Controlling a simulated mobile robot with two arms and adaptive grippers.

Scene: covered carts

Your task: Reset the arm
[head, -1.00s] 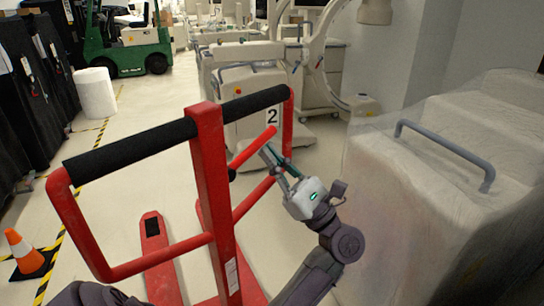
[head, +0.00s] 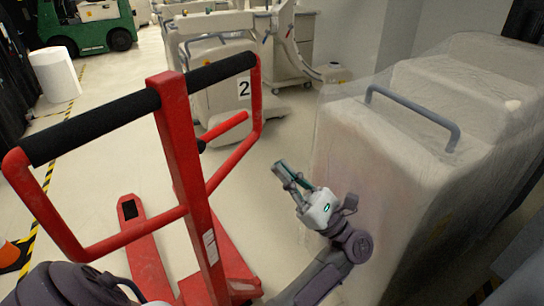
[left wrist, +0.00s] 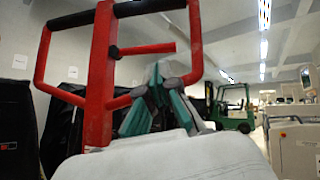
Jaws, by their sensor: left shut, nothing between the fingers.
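My left gripper (head: 283,170) is near the middle of the head view, grey with green parts. It is shut, with nothing between its fingers. It is over bare floor in the picture, between the red pallet jack handle (head: 186,150) and the covered cart (head: 350,170). It appears clear of both. In the left wrist view the green fingers (left wrist: 157,75) show in front of the red handle (left wrist: 100,75). My right gripper is not in view.
The covered cart with a grey push bar (head: 410,105) stands close on the right. The jack's red forks (head: 145,245) lie on the floor. A cart marked 2 (head: 225,95), a green forklift (head: 85,30) and a white roll (head: 55,75) are behind. An orange cone (head: 10,252) is left.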

